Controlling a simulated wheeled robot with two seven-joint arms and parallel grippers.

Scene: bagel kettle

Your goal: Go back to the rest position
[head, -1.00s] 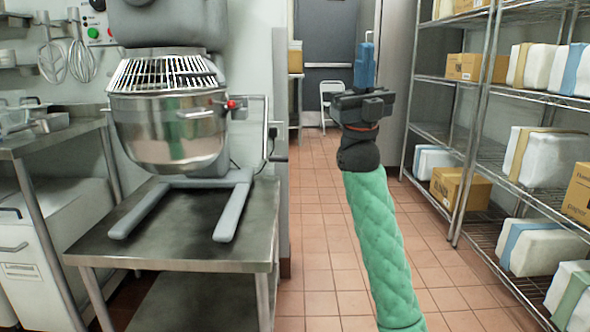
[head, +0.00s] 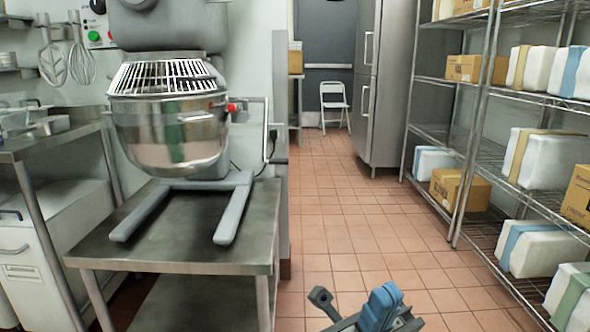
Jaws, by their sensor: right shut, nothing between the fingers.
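My right gripper (head: 376,312) shows at the bottom of the head view, right of centre, low over the tiled floor. Its blue fingers are together and hold nothing. The lower part of it is cut off by the frame edge. My left gripper is not in view.
A large mixer with a steel bowl (head: 170,130) stands on a steel table (head: 175,255) at the left. Wire shelves (head: 485,130) with boxes and wrapped packs line the right. The tiled floor (head: 330,210) between them is clear, back to a white folding chair (head: 334,100) and a steel fridge (head: 382,80).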

